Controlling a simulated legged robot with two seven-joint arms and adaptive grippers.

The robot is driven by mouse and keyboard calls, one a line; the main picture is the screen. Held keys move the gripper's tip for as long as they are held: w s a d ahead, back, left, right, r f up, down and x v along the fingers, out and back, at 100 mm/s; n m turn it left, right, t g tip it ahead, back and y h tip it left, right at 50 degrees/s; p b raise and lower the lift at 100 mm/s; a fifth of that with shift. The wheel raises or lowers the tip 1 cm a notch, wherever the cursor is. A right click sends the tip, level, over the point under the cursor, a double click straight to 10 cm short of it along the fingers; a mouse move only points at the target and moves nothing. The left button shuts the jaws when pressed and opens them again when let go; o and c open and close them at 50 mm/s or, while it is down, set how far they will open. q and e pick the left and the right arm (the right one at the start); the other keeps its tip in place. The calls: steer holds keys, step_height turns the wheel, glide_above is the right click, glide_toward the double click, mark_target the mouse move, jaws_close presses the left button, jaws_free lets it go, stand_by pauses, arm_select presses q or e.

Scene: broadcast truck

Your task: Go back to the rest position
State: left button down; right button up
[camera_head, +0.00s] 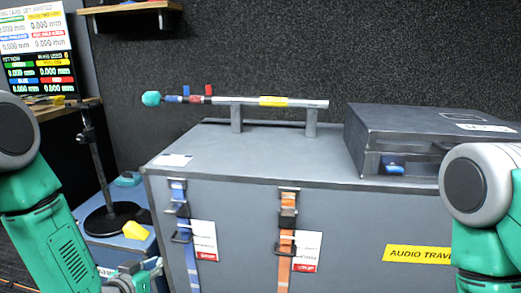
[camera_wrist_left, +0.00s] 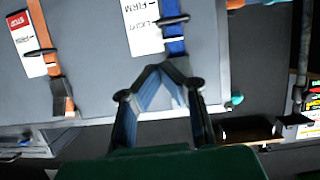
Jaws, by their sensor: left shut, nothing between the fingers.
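My left gripper (camera_head: 135,275) is low in the head view, in front of the left part of the grey case's front face. It also shows in the left wrist view (camera_wrist_left: 167,68), where its fingers come together with nothing between them. Behind the fingers is the case front with a blue strap (camera_wrist_left: 173,30) and an orange strap (camera_wrist_left: 42,35). My right arm shows at the right edge of the head view, but its gripper is out of frame.
The large grey case (camera_head: 230,160) carries a rail with a long rod (camera_head: 310,103) and a dark box (camera_head: 410,125). A stand with a round black base (camera_head: 115,218) is at left. A yellow block (camera_head: 136,230) lies near my left gripper. A screen (camera_head: 35,50) stands behind.

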arm_select(q)
steer(key=s+d+f+g, duration=0.1)
steer(key=s+f+g, duration=0.2)
steer(key=s+f, duration=0.4)
steer(key=s+d+f+g, duration=0.2)
steer(key=s+f+g, duration=0.2)
steer(key=s, duration=0.5)
steer(key=s+a+f+g+y, duration=0.1)
steer(key=s+g, duration=0.2)
steer(key=s, duration=0.6)
steer(key=s+f+g+y, duration=0.1)
steer(key=s+f+g, duration=0.1)
steer(key=s, duration=0.7)
step_height(320, 180, up, 13)
steer(key=p, duration=1.2)
steer(key=shift+s+a+f+g, duration=0.2)
steer(key=shift+s+g, duration=0.1)
steer(key=shift+g, duration=0.1)
steer(key=shift+w, duration=0.1)
